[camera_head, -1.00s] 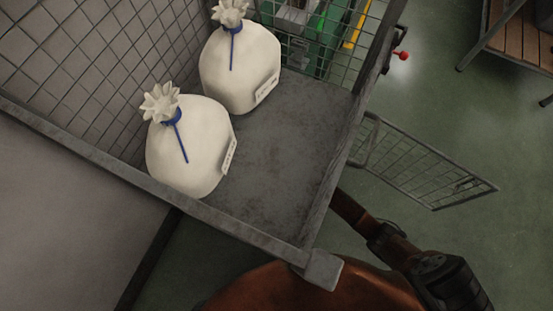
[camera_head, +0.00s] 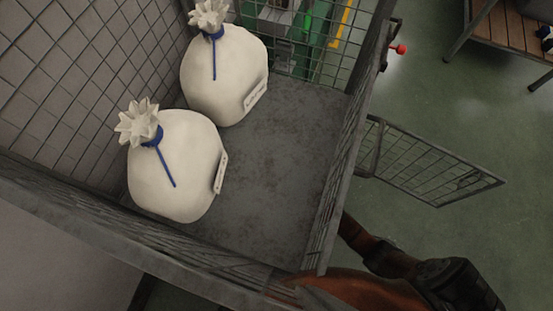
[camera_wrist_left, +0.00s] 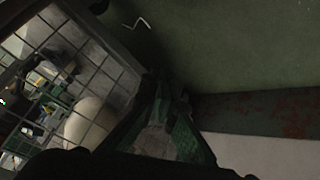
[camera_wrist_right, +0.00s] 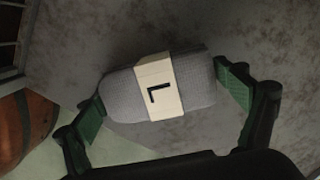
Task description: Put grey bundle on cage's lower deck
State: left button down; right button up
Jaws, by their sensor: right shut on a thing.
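The grey bundle (camera_wrist_right: 120,92) with a cream band marked "L" is in the right wrist view. My right gripper (camera_wrist_right: 164,100) is shut on it, a green finger pad at each end. Behind it is a mottled grey surface; I cannot tell whether the bundle touches it. The cage (camera_head: 335,180) fills the left of the head view, with a grey deck (camera_head: 270,190) bearing two white sacks. The space under that deck is hidden there, and so are both grippers. My left gripper (camera_wrist_left: 165,95) looks shut and empty in the dark left wrist view.
The white sacks (camera_head: 175,175) and (camera_head: 225,75) have blue ties and stand against the mesh wall. An open mesh gate (camera_head: 430,165) juts out to the right of the cage. A slatted bench (camera_head: 500,35) stands at the upper right, with clear green floor between.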

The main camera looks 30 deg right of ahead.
jog(key=shift+f, duration=0.1)
jog(key=o, duration=1.1)
jog(key=shift+o, duration=0.2)
jog(key=shift+r, duration=0.25)
jog(key=r, duration=0.1)
jog(key=r+p, duration=0.2)
jog(key=shift+w+d, duration=0.15)
jog(key=shift+d, duration=0.1)
jog(key=r+p, duration=0.1)
jog(key=r, duration=0.1)
jog(key=r+p, duration=0.1)
jog(key=shift+d+r, duration=0.2)
jog(key=shift+r, duration=0.15)
pick_arm(q)
jog(key=s+a+r+g, duration=0.1)
jog(key=s+r+g, duration=0.2)
jog(key=r, duration=0.3)
jog(key=shift+s+a+r, duration=0.35)
jog(key=shift+s, duration=0.05)
pick_arm(e)
jog(key=shift+r, duration=0.25)
